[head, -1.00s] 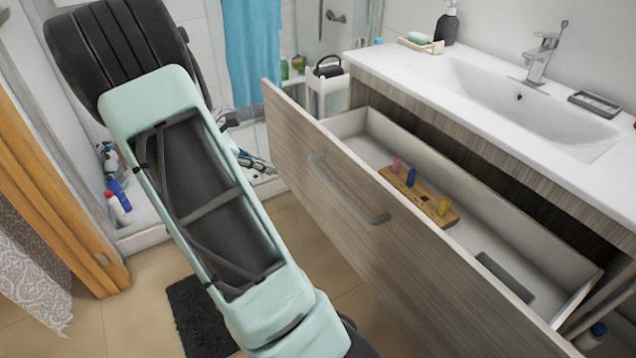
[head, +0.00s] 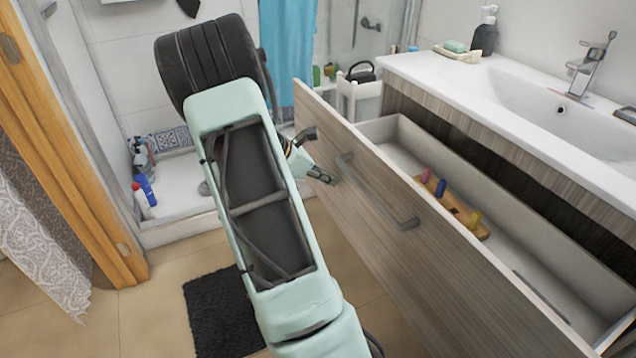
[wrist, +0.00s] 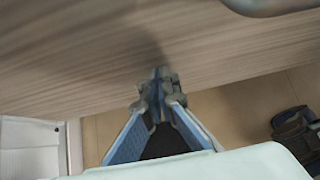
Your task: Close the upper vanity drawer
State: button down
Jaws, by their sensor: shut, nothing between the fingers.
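The upper vanity drawer (head: 400,262) is pulled out, with a grey-brown wood-grain front and a grey bar handle (head: 378,190). Inside it lies a wooden block (head: 470,222) with small coloured pieces. My gripper (head: 331,179) is shut and empty, just in front of the drawer front, left of the handle. In the wrist view the closed fingertips (wrist: 160,75) point at the wood-grain drawer front (wrist: 90,60), and part of the handle (wrist: 275,6) shows at the top right. I cannot tell whether the fingertips touch the front.
The white sink top (head: 450,85) with a tap (head: 590,65) is above the drawer. A shower tray (head: 180,190) with bottles (head: 143,190) is at the left. A black mat (head: 222,312) lies on the tan floor.

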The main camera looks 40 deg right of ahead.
jog(key=shift+s+d, duration=0.1)
jog(key=shift+d, duration=0.15)
